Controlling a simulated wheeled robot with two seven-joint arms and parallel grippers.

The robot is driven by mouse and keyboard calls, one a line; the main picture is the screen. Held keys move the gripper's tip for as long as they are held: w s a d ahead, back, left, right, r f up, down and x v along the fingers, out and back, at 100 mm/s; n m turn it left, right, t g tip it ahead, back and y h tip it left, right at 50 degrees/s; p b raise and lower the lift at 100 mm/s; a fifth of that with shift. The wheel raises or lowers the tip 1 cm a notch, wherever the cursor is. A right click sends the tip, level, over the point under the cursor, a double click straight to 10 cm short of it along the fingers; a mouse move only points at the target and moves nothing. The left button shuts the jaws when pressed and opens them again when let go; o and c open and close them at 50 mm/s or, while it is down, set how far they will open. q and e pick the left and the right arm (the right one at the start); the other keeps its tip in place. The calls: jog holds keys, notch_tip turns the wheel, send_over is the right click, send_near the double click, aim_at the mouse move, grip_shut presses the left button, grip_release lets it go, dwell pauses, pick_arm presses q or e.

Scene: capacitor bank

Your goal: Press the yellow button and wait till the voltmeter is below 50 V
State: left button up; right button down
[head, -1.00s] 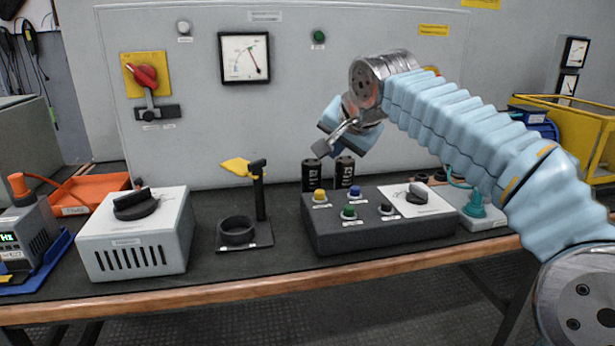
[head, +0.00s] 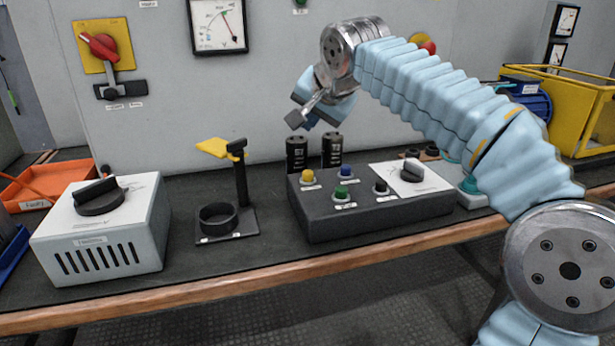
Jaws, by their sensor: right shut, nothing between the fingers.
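The yellow button (head: 307,176) sits at the back left of the dark control box (head: 335,222) on the bench. Blue, green and black buttons are beside it. The voltmeter (head: 218,24) is a white square dial on the grey wall panel, cut by the top edge of the picture. Its needle leans to the right; the value is too small to read. My right gripper (head: 293,122) is shut and empty. It hangs in the air above the yellow button and touches nothing. My left gripper is not in view.
Two black cylinders (head: 312,152) stand behind the control box. A red rotary switch (head: 99,47) is on the wall. The bench front is clear.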

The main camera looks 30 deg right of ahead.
jog(key=b, duration=0.5)
send_over(310, 174)
notch_tip(310, 174, down, 6)
jog(key=shift+d+r, duration=0.1)
jog(key=shift+r, duration=0.05)
jog(key=shift+f+b, duration=0.5)
jog(key=shift+f, duration=0.35)
jog(key=shift+f, duration=0.1)
dwell(0.7)
jog(key=shift+f+b, duration=0.3)
jog(key=shift+f+b, duration=0.8)
jog(key=shift+f, duration=0.15)
dwell(0.9)
jog(key=shift+r, duration=0.1)
jog(key=shift+r+p, duration=1.25)
jog(key=shift+p, duration=0.1)
jog(key=shift+r, duration=0.1)
